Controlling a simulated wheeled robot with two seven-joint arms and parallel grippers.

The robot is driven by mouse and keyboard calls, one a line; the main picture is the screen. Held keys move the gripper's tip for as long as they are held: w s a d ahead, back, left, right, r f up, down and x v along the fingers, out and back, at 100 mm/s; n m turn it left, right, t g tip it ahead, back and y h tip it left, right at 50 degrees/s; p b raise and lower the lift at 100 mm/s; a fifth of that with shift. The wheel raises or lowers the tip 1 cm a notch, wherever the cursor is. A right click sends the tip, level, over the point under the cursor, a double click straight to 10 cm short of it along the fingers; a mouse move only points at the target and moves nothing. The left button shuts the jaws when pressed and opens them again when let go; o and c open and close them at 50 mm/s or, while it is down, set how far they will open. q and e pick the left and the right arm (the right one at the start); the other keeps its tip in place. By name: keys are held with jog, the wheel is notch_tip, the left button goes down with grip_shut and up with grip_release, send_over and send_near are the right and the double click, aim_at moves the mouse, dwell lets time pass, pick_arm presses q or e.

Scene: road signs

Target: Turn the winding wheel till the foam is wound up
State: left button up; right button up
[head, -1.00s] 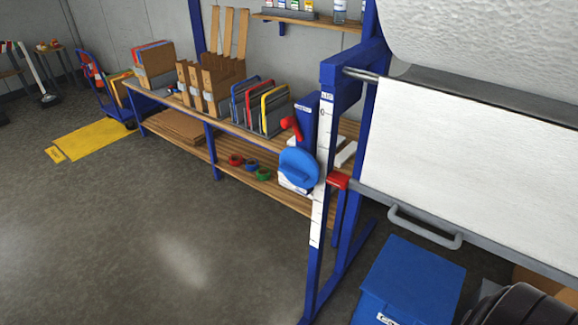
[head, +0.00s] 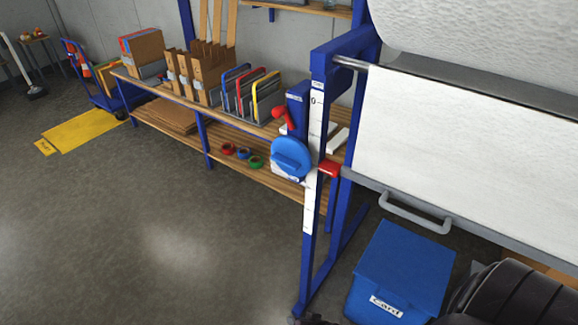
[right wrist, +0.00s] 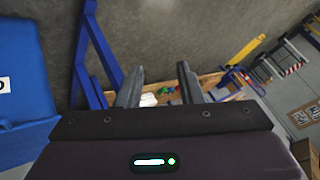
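The winding wheel (head: 291,157) is a blue disc on the left post of a blue frame (head: 310,250). A red lever (head: 282,118) sits just above it. The white foam sheet (head: 470,150) hangs on the frame at the right, below a large white roll (head: 490,40). A grey bar with a handle (head: 415,213) runs along the sheet's lower edge, with a red block (head: 330,168) at its left end. My right gripper (right wrist: 162,85) is open and empty in the right wrist view, well away from the wheel. My left gripper is out of view.
A blue lidded bin (head: 405,265) labelled "Card" stands below the sheet. A wooden bench (head: 190,108) with cardboard, dividers and tape rolls stands behind the wheel. A yellow mat (head: 85,136) lies by a blue trolley (head: 85,85). The floor at left front is clear.

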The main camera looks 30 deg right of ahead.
jog(key=w+d+r+m+t, duration=0.2)
jog(key=w+d+r+m, duration=0.1)
jog(key=w+r, duration=0.4)
jog(key=w+d+r+m+t, duration=0.2)
jog(key=w+r+t, duration=0.15)
jog(key=r, duration=0.65)
jog(key=m+t+h+p, duration=0.1)
jog(key=m+t+p, duration=0.1)
jog(key=m+t, duration=0.35)
send_near(291, 169)
jog(key=w+r, duration=0.1)
jog(key=w, duration=0.3)
jog(key=shift+m+g, duration=0.25)
jog(key=shift+g, duration=0.25)
jog(key=w+p, duration=0.1)
jog(key=w, duration=0.5)
jog(key=shift+w+r+p, duration=0.15)
jog(key=shift+w+p, duration=0.15)
jog(key=shift+c, duration=0.3)
grip_shut()
